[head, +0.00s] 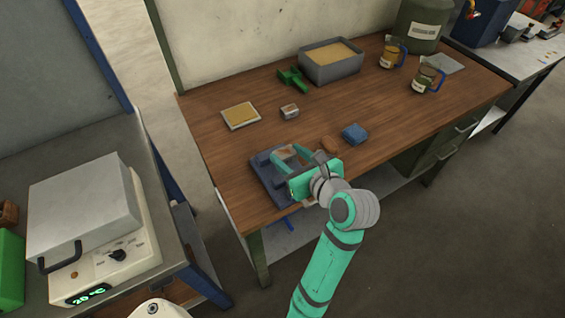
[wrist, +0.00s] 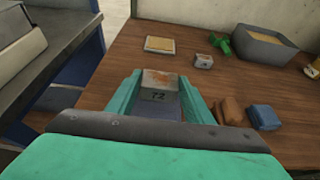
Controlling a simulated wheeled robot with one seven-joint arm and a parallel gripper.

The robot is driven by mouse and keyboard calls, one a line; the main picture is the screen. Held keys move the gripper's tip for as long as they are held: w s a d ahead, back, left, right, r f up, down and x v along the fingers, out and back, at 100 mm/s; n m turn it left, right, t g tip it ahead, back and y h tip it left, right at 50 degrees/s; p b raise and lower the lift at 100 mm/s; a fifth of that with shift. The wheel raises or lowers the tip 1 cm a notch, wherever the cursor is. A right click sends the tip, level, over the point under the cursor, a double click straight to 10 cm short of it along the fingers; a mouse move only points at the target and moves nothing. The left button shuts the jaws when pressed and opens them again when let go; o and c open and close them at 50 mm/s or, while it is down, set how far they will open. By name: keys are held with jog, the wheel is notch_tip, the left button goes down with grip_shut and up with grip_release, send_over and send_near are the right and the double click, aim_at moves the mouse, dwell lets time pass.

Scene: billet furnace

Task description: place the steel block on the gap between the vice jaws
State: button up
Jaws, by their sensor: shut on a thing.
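My gripper (head: 289,152) is shut on the steel block (wrist: 160,80), a grey block with rust-brown patches on top and a dark mark like "T2" on its near face. The block sits between the two green fingers in the wrist view. The blue-grey vice (head: 266,183) stands at the front left of the wooden bench, under and beside my gripper. My gripper and arm hide much of it, including the gap between its jaws. I cannot tell whether the block touches the jaws or is above them.
A brown block (head: 329,144) and a blue block (head: 355,133) lie right of the vice. A small grey block (head: 290,111), a yellow-topped tile (head: 240,116), a green object (head: 292,78) and a grey tray (head: 330,72) are farther back. A furnace (head: 90,220) stands left.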

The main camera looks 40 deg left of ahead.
aim_at(288, 161)
jog(key=a+f, duration=0.1)
jog(key=w+a+f, duration=0.1)
jog(key=f, duration=0.1)
jog(key=shift+a, duration=0.25)
jog(key=f, duration=0.3)
jog(key=shift+a, duration=0.35)
jog(key=shift+f, duration=0.4)
jog(key=shift+d, duration=0.1)
jog(key=o, duration=1.6)
jog(key=shift+f, duration=0.2)
jog(key=shift+c, duration=0.2)
